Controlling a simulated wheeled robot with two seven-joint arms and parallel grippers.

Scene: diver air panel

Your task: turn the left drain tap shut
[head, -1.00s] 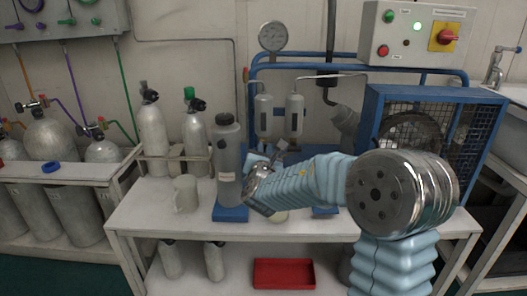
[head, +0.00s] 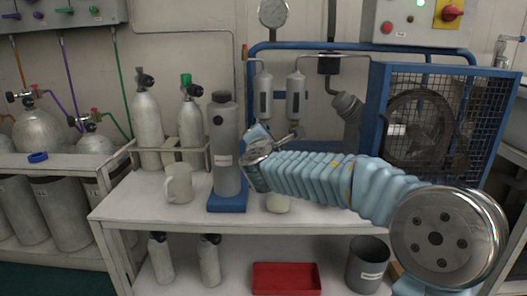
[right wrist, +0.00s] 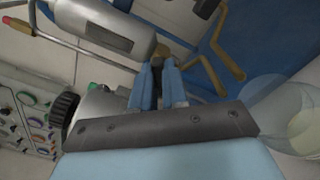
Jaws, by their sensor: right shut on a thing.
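Two grey filter cylinders hang side by side in the head view, the left one (head: 264,97) and the right one (head: 296,94). My right gripper (head: 258,133) is just below the left cylinder and covers the left drain tap there. In the right wrist view, the blue fingers (right wrist: 160,84) are close together at the lower end of a grey cylinder (right wrist: 100,28) with a dark band. They are shut on the small brass-coloured left drain tap (right wrist: 168,50), mostly hidden between the tips. How far the tap is turned cannot be told. My left gripper is out of view.
A tall grey bottle (head: 224,145) on a blue base stands close left of my right gripper. A pale cup (head: 278,203) is below it. A mug (head: 179,183) stands further left. A blue-framed caged fan (head: 430,120) stands at the right. The front bench strip is clear.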

